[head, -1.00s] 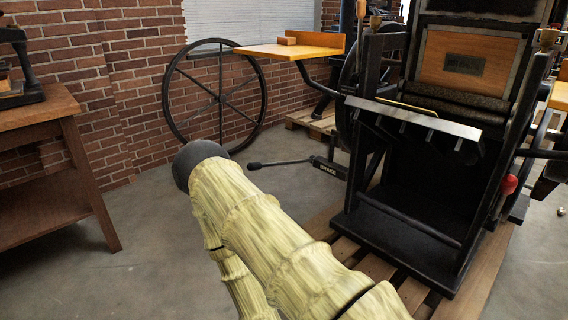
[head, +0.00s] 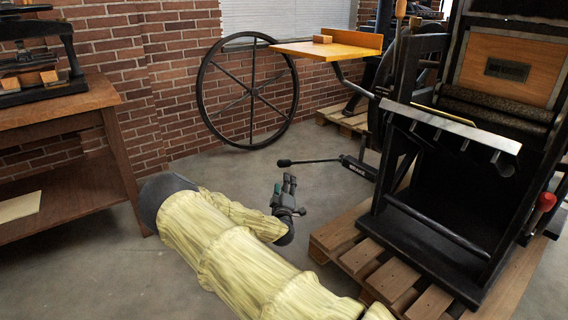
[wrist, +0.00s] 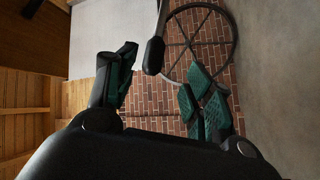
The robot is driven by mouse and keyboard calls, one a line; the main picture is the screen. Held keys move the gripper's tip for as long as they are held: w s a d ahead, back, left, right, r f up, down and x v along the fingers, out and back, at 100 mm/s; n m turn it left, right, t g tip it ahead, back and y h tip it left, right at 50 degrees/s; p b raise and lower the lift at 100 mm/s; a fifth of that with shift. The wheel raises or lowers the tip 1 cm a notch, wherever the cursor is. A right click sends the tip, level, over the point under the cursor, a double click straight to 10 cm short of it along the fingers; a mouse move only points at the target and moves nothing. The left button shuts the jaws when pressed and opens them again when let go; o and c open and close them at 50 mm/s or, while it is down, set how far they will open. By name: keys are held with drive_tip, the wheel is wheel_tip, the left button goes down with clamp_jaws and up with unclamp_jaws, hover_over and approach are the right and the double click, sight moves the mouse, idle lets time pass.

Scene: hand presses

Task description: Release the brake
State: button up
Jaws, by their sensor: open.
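The brake lever (head: 312,161) is a thin dark rod with a black knob at its left end. It juts left, about level, from a black bracket marked BRAKE (head: 358,168) at the press's foot. My gripper (head: 286,181) is open and empty, with its fingers pointing up, just below the lever in the head view. In the wrist view the lever's knob (wrist: 153,56) shows between the two green-padded fingers, nearer the left one, with the rod running up out of view. I see no contact; the exact gap is unclear.
The black press (head: 430,225) stands on a wooden pallet (head: 340,238) at right. An orange tray (head: 318,53) sticks out above the lever. A large spoked wheel (head: 250,143) leans by the brick wall. A wooden table (head: 70,110) stands at left. Floor around the lever is clear.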

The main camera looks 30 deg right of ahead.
sight(284, 166)
drive_tip(key=shift+t, duration=0.3)
drive_tip(key=b+x, duration=0.1)
drive_tip(key=x, duration=0.2)
drive_tip(key=b+x, duration=0.1)
drive_tip(key=x, duration=0.2)
drive_tip(key=b+x, duration=0.1)
drive_tip(key=x, duration=0.2)
drive_tip(key=shift+w+a+r, duration=0.1)
drive_tip(key=shift+w+r, duration=0.25)
drive_tip(key=shift+w, duration=0.15)
drive_tip(key=shift+x, duration=0.85)
drive_tip(key=shift+r, duration=0.15)
clamp_jaws()
